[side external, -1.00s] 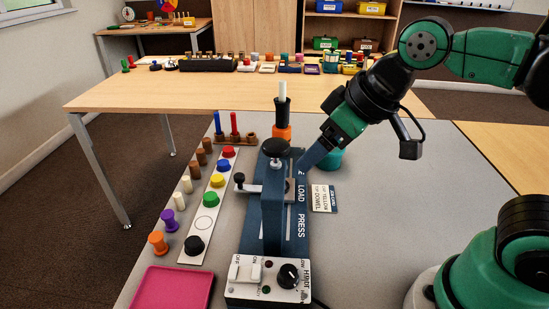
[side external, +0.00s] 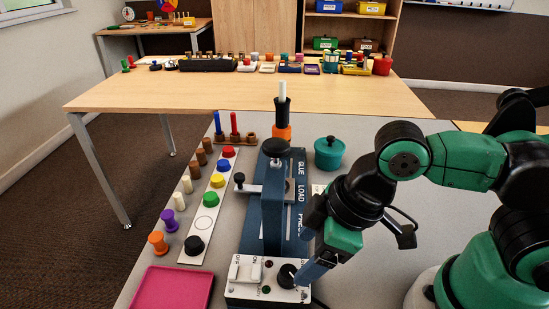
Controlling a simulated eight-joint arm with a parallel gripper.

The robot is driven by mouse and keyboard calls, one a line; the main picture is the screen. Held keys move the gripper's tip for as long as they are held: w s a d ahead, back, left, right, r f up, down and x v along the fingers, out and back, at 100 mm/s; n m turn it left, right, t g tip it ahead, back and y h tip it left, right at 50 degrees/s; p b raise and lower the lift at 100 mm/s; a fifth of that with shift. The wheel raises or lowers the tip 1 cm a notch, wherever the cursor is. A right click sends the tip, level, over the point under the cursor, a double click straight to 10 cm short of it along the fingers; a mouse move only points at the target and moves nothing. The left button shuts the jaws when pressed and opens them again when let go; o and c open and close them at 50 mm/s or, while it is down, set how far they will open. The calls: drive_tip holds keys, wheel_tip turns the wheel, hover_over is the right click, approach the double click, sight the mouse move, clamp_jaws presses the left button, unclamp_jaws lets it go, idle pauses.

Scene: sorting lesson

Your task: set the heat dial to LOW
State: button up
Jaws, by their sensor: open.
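The heat dial (side external: 287,274) is a black round knob on the white control panel (side external: 245,292) at the near end of the blue press (side external: 272,222). Its printed marks are too small to read now, and the panel's right side is partly covered by my gripper. My gripper (side external: 303,280) is open, with its blue fingers pointing down and left right beside the dial. I cannot tell whether a finger touches the dial.
A white rocker switch (side external: 245,270) sits left of the dial. A pink tray (side external: 172,289) lies at the near left. A strip with coloured knobs (side external: 217,181) and several loose pegs stand left of the press. A teal lidded pot (side external: 329,153) stands behind my arm.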

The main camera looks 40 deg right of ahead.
sight(289, 271)
drive_tip(key=shift+x, duration=2.65)
clamp_jaws()
